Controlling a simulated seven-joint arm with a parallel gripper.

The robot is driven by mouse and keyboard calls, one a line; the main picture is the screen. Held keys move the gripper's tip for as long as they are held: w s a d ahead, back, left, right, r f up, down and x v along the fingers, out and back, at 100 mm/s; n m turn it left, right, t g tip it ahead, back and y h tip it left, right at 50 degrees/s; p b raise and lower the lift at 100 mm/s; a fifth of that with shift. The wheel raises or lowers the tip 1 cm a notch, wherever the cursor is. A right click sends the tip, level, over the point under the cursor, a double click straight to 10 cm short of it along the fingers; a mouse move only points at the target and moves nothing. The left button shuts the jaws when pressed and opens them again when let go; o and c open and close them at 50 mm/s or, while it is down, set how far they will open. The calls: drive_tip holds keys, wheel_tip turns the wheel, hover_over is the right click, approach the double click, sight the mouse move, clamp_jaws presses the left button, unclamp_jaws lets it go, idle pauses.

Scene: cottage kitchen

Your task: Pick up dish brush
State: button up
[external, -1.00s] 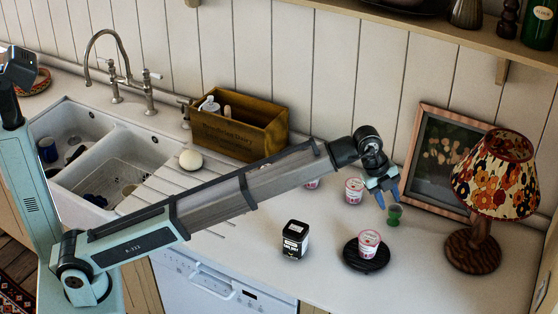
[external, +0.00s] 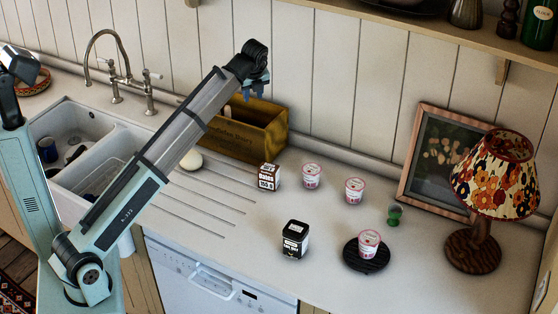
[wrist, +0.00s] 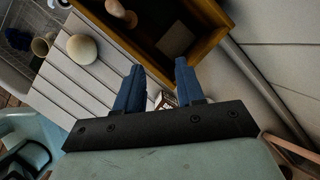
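A pale wooden rounded handle (wrist: 118,10), perhaps the dish brush, stands up in the wooden crate (external: 241,136). Its lower end is hidden, so I cannot be sure what it is. In the external view the handle's top (external: 228,110) shows just above the crate's rim, left of my gripper. My gripper (external: 257,90) is above the crate's right part, pointing down. In the wrist view my gripper (wrist: 159,64) has its two blue fingers apart with nothing between them. The crate's yellow-brown rim (wrist: 212,45) lies ahead of the fingers.
A round cream thing (external: 191,160) lies on the ribbed drainboard, left of the crate. The double sink (external: 105,165) is at left. A lamp (external: 480,215) and leaning picture stand at right.

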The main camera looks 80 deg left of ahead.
drive_tip(key=g, duration=0.1)
approach(228, 107)
drive_tip(key=v, duration=0.2)
drive_tip(key=x, duration=0.7)
drive_tip(key=shift+s+a+f, duration=0.1)
drive_tip(key=shift+s, duration=0.15)
drive_tip(key=shift+x, duration=3.2)
drive_tip(key=shift+w, duration=0.25)
clamp_jaws()
